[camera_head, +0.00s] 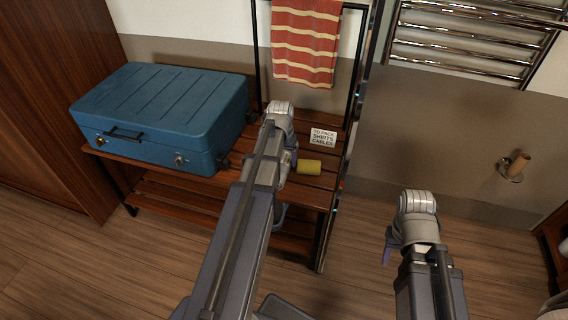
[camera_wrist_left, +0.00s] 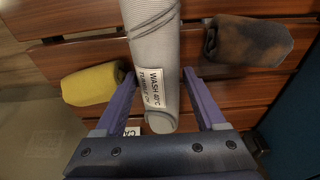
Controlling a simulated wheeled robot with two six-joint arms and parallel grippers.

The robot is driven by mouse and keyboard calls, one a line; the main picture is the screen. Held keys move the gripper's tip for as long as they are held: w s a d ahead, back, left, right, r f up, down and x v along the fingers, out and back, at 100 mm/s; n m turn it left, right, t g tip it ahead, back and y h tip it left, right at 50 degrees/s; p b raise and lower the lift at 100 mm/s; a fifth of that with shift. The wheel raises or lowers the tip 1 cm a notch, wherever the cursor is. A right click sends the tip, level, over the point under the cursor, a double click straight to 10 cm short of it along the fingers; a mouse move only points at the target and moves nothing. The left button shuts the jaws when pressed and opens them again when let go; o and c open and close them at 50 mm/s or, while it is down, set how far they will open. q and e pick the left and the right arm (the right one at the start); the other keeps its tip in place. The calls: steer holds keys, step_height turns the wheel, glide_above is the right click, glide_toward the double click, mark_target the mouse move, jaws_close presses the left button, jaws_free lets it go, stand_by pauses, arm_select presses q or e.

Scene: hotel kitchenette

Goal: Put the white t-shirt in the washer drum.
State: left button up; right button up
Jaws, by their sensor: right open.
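A rolled pale grey-white cloth, which looks like the white t-shirt (camera_wrist_left: 153,38), shows in the left wrist view with a "WASH 40°C" label on it. My left gripper (camera_wrist_left: 160,76) has a finger on each side of the roll, close to its edges. I cannot tell whether the fingers press on it. My right gripper (camera_head: 391,246) is open and empty over the floor, right of the rack. The washer drum is not in view.
A yellow roll (camera_head: 309,167) and a "TO PACK" card (camera_head: 323,137) lie on the rack. A dark brownish roll (camera_wrist_left: 248,41) lies right of the pale one. A blue suitcase (camera_head: 165,110) fills the rack's left. A striped towel (camera_head: 305,40) hangs behind.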

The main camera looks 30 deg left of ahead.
arm_select(q)
jaws_close()
steer(key=shift+r, duration=0.1)
step_height(320, 180, up, 9)
steer(key=p, duration=0.9)
steer(key=shift+r+p, duration=0.45)
steer(key=shift+p, duration=0.1)
step_height(320, 180, up, 24)
steer(key=f+p, duration=0.1)
steer(key=p, duration=2.3)
glide_above(284, 158)
steer(key=shift+w+r+b, duration=0.1)
steer(key=shift+r+b, duration=0.1)
steer(key=shift+b, duration=0.15)
